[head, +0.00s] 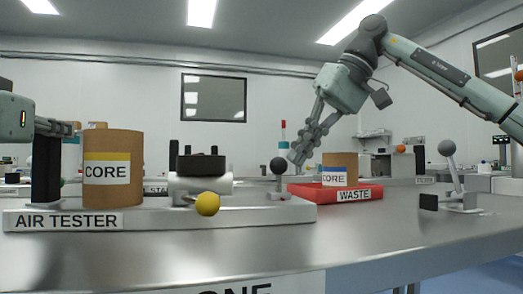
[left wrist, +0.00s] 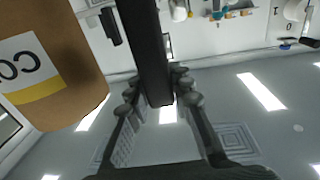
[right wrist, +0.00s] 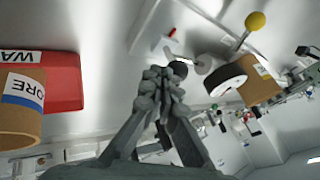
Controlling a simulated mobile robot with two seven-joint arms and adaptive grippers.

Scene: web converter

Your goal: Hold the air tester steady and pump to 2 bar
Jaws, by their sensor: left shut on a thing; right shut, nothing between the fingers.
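The air tester (head: 250,216) is a long pale base along the left of the steel bench. It carries a brown core (head: 112,140), a metal cylinder with a dark round gauge, a yellow ball knob (head: 207,204) and a dark ball knob (head: 279,165) on a short lever at its right end. My left gripper (head: 72,128) is shut on a black upright post (head: 46,178) at the left end; the post shows between its fingers in the left wrist view (left wrist: 150,50). My right gripper (head: 298,158) is shut and empty, pointing down close beside the dark knob; whether they touch is unclear.
A red waste tray (head: 372,193) holding a second core (head: 340,165) lies just right of the tester. A grey-knobbed lever clamp (head: 455,180) stands further right. The front of the bench is clear.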

